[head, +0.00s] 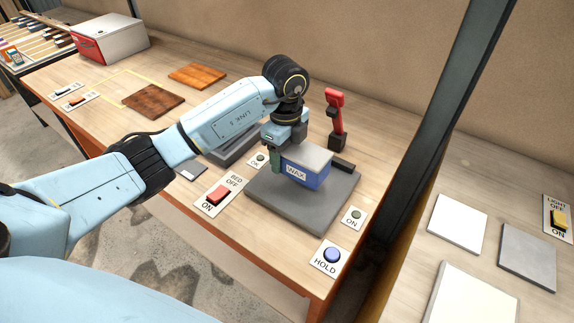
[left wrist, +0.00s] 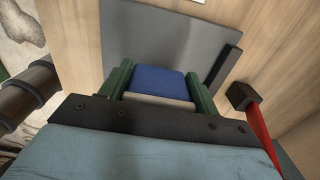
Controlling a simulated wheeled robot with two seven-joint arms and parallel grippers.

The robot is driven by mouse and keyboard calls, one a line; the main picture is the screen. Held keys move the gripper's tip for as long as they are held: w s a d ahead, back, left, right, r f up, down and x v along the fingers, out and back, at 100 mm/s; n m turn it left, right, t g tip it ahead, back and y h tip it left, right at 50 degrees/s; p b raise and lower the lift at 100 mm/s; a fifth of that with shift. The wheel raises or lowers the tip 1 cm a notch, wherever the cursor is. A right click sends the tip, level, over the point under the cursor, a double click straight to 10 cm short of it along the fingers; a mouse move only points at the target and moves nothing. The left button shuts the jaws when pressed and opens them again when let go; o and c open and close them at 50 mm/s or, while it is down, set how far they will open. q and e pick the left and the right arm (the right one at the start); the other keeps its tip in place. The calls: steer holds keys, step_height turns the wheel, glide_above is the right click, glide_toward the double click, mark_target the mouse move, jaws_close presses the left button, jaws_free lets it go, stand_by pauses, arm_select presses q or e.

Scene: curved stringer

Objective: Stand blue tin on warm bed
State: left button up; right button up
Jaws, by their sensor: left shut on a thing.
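The blue tin (head: 312,176), with a white WAX label and a pale grey top, is over the near grey bed (head: 270,211). I cannot tell whether its underside touches the bed. In the left wrist view the tin (left wrist: 158,80) sits between two green fingers, with the grey bed (left wrist: 145,38) beyond it. My left gripper (head: 277,160) is shut on the tin. The bed has a dark raised bar (head: 343,164) along its far edge. My right gripper is not in view.
A red bed switch (head: 218,196) is left of the bed; a blue HOLD button (head: 331,256) is in front. A red-handled tool (head: 336,115) stands behind. Another grey slab (head: 237,146) is partly hidden by my arm. Wooden boards (head: 152,99) lie farther left.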

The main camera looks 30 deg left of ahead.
arm_select(q)
steer(key=shift+f, duration=1.8)
steer(key=shift+f, duration=0.2)
steer(key=o, duration=1.2)
steer(key=shift+o, duration=0.2)
step_height(320, 180, up, 12)
steer(key=shift+r+p, duration=0.2)
steer(key=shift+p, duration=0.2)
